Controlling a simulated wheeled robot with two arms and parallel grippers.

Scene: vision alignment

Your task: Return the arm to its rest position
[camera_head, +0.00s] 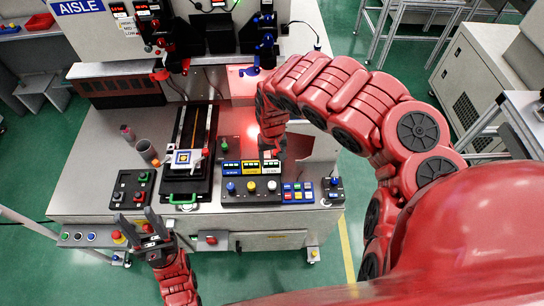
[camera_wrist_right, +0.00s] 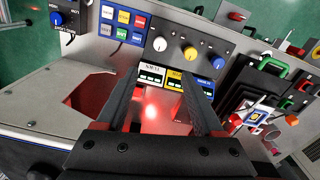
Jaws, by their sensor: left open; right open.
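My red right arm (camera_head: 345,95) reaches in from the right and bends down over the workstation. Its gripper (camera_head: 270,155) hangs over the control panels, just behind the yellow-labelled displays. In the right wrist view the same gripper (camera_wrist_right: 166,70) shows two dark fingers apart with nothing between them. The fingers point toward the small displays (camera_wrist_right: 166,77) and the knob panel (camera_wrist_right: 185,48). My left gripper (camera_head: 139,223) is open and empty at the lower left, in front of the bench's front edge.
The grey bench (camera_head: 85,185) carries a black slide with a blue-and-yellow marked piece (camera_head: 182,157), a grey cup (camera_head: 147,150) and a button box (camera_head: 132,188). A dark opening (camera_wrist_right: 88,95) lies beside the right gripper. Blue and black devices (camera_head: 264,40) stand at the back.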

